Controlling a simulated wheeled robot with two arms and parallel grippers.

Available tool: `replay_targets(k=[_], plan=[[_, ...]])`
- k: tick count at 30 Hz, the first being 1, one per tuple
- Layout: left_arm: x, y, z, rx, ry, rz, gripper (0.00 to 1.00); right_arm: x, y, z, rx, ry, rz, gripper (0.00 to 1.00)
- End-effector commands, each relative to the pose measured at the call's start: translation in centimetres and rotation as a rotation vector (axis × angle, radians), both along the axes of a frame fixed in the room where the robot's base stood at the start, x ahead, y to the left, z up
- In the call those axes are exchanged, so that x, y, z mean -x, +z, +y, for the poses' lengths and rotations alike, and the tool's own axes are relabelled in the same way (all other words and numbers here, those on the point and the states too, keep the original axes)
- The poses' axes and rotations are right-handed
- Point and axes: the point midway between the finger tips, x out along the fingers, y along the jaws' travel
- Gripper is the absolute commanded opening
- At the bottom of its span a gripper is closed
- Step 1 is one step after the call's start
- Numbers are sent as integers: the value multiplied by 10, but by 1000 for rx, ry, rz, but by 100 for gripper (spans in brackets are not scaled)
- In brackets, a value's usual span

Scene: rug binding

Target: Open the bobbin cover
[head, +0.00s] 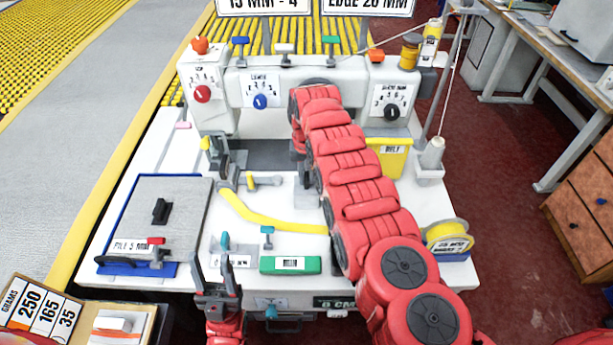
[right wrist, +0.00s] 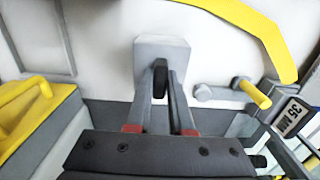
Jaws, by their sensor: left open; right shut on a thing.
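In the right wrist view, a grey block-like plate (right wrist: 150,55) with an upright dark tab (right wrist: 160,78) lies on the white machine table; it looks like the bobbin cover. My right gripper (right wrist: 160,105) is shut on the dark tab, its two grey fingers on either side of it. The cover appears flat on the table; I cannot tell whether it is lifted. In the head view my red right arm reaches over the table and hides the right gripper and most of that spot. My left gripper (head: 213,265) is open and empty at the table's front edge.
A yellow strip (head: 265,217) curves across the table left of my right arm. A green block (head: 290,264) lies near the front. A grey panel (head: 165,205) with a black handle is at left. A yellow box (head: 390,158) stands behind my right arm.

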Motion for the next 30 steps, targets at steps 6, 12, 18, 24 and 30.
replay_targets(k=[6, 12, 18, 24, 30], plan=[[0, 0, 0, 0, 0, 0, 50, 0, 0, 0, -1, 0, -1, 0], [0, 0, 0, 0, 0, 0, 50, 0, 0, 0, -1, 0, -1, 0], [0, 0, 0, 0, 0, 0, 50, 0, 1, 0, -1, 0, -1, 0], [0, 17, 0, 0, 0, 0, 50, 0, 6, -7, -1, -1, 2, 0], [0, 61, 0, 0, 0, 0, 50, -1, 11, -39, -1, -4, 1, 0]])
